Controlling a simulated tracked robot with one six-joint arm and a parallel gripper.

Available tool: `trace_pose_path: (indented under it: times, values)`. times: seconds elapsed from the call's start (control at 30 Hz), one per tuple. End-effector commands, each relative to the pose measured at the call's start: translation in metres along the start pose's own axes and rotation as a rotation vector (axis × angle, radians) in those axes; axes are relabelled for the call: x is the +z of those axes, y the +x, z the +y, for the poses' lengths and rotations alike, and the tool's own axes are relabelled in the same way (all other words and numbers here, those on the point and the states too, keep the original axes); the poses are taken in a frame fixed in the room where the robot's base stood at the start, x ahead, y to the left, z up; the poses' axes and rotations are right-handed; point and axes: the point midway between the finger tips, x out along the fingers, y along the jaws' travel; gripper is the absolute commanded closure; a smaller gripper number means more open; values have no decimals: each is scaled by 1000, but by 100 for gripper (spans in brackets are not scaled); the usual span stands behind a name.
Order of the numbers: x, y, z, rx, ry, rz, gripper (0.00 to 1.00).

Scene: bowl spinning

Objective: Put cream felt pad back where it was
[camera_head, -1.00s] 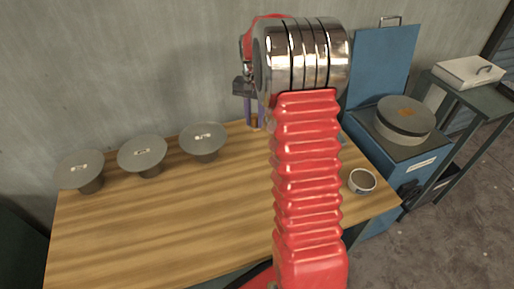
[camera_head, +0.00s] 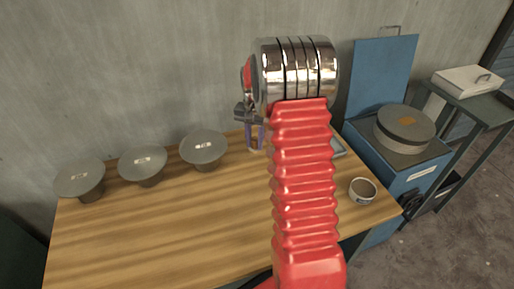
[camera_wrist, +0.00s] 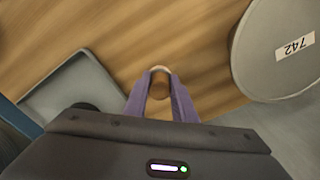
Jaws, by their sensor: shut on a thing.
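My gripper (camera_wrist: 160,76) has two purple fingers pointing down over the wooden table, near its back edge. They are shut on a small round thing with a pale rim, which I take to be the cream felt pad (camera_wrist: 161,69). Only its edge shows, between the fingertips, and the rest is hard to make out. In the head view the fingers (camera_head: 254,138) show left of my red arm, just right of the rightmost grey disc. I cannot tell whether the pad touches the table.
Three grey discs on short stands line the table's back left; the nearest (camera_head: 204,147) also shows in the wrist view (camera_wrist: 277,52), labelled 742. A grey tray (camera_head: 338,147) lies right of my arm. A small bowl (camera_head: 362,190) stands front right. A blue wheel cabinet (camera_head: 414,176) stands beyond the table.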

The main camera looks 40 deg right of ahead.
Motion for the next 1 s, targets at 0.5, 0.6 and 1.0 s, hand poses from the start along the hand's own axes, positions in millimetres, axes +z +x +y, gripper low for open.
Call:
trace_pose_path:
  times: [0.5,0.6,1.0]
  values:
    - [0,36,0,0,1,-1,94]
    - [0,36,1,0,1,-1,94]
    - [0,38,1,0,1,-1,57]
